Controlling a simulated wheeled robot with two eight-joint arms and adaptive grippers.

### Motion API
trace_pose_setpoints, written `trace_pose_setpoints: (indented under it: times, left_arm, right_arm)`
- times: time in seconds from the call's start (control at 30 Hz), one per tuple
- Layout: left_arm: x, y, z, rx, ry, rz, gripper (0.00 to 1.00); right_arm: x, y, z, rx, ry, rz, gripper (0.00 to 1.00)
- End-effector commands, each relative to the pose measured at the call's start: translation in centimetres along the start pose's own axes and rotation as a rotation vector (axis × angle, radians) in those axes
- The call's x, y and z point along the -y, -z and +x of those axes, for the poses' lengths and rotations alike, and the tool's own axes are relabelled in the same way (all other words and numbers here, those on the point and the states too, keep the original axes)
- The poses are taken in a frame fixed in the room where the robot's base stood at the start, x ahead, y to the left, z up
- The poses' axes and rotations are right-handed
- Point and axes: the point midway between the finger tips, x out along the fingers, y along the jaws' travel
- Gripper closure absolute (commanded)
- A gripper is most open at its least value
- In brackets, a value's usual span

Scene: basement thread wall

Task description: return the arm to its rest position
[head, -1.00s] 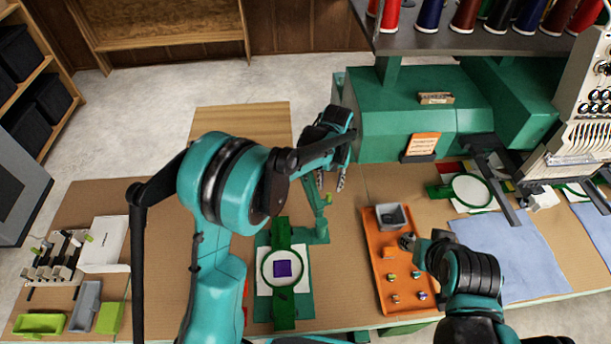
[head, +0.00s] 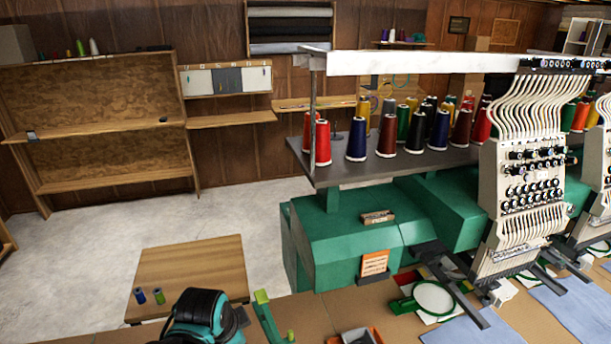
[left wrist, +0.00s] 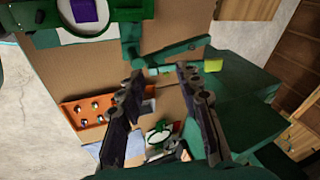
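My left gripper (left wrist: 160,74) shows in the left wrist view with its two dark fingers spread apart. Nothing is held between them. Beyond the fingers are the brown worktable (left wrist: 60,75) and a green stand (left wrist: 172,52). In the head view only a teal and black part of my left arm (head: 203,318) shows at the bottom edge, and the left gripper is out of that picture. My right arm and gripper are in neither current view.
A green embroidery machine (head: 345,235) stands right of centre under a shelf (head: 400,165) of thread cones. A wooden table (head: 195,268) holds two small spools. An orange tray (left wrist: 72,115) and a green hoop (left wrist: 115,22) with a purple patch lie on the worktable. Floor at left is clear.

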Motion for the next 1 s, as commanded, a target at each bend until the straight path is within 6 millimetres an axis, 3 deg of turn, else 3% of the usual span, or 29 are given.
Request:
trace_pose_setpoints:
  times: [0.2,0.43,0.6,0.8,1.0]
  left_arm:
    - [-2.9,-3.9,-1.8,-0.074,0.092,-0.567,0.66]
    - [-5.1,-6.7,-2.0,-0.171,0.140,-1.028,0.66]
    - [-6.4,-7.5,2.0,-0.175,0.140,-1.044,0.66]
    - [-7.7,-8.4,5.4,-0.174,0.139,-1.042,0.66]
    - [-8.1,-8.7,6.7,-0.173,0.139,-1.041,0.66]
  right_arm:
    - [0.0,0.0,0.0,0.000,0.000,0.000,0.60]
    - [0.0,0.0,0.0,0.000,0.000,0.000,0.60]
    - [0.0,-2.7,3.7,0.000,0.000,0.000,0.60]
    - [0.0,-4.8,6.7,0.000,0.000,0.000,0.60]
    - [0.0,-5.6,7.8,0.000,0.000,0.000,0.60]
